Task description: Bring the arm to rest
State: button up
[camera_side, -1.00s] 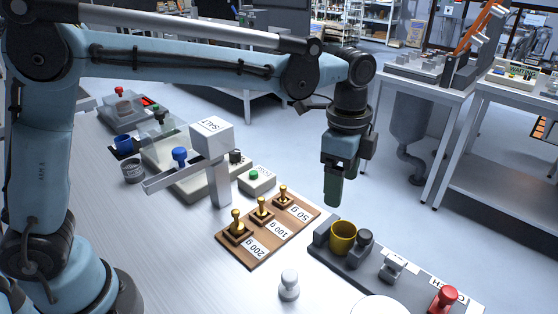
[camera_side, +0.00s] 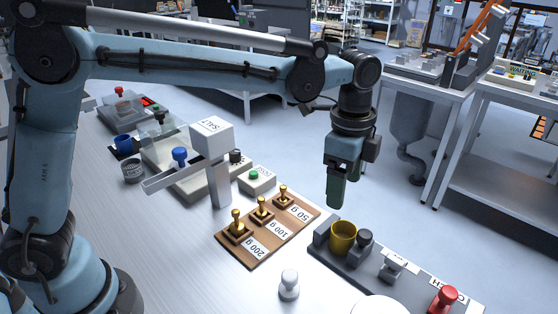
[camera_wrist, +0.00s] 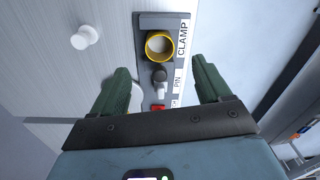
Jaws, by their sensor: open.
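My gripper (camera_side: 337,190) hangs with its green fingers pointing down, above the yellow ring-shaped cup (camera_side: 343,237) on the dark clamp base (camera_side: 372,275). In the wrist view the two fingers of my gripper (camera_wrist: 164,90) stand wide apart with nothing between them at the tips. The yellow cup (camera_wrist: 159,46) shows beyond the fingertips on the base labelled CLAMP and PIN. My arm reaches across the upper part of the side view.
A wooden board (camera_side: 267,234) with brass weights of 200 g, 100 g and 50 g lies left of the clamp base. The salt hopper (camera_side: 212,150) stands behind it. A white knob (camera_side: 289,285) and a red knob (camera_side: 443,299) stand near the front.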

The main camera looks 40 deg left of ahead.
jog(key=shift+s+a+n+t, duration=1.65)
jog(key=shift+s+a+n, duration=1.95)
jog(key=shift+a, duration=1.05)
jog(key=shift+s+a+n+t, duration=1.65)
jog(key=shift+s+a+n, duration=1.35)
jog(key=shift+a+n, duration=1.4)
jog(key=w+d+r+m+g, duration=0.2)
jog(key=w+d+m+g, duration=0.3)
jog(key=w+d+m, duration=0.65)
jog(key=w+d+f+m+g, duration=0.2)
jog(key=d+f+m, duration=0.1)
jog(key=d+m, duration=0.4)
jog(key=shift+n, duration=0.75)
jog(key=f, duration=0.5)
jog(key=d+f, duration=0.1)
jog(key=f, duration=0.1)
jog(key=shift+f, duration=0.35)
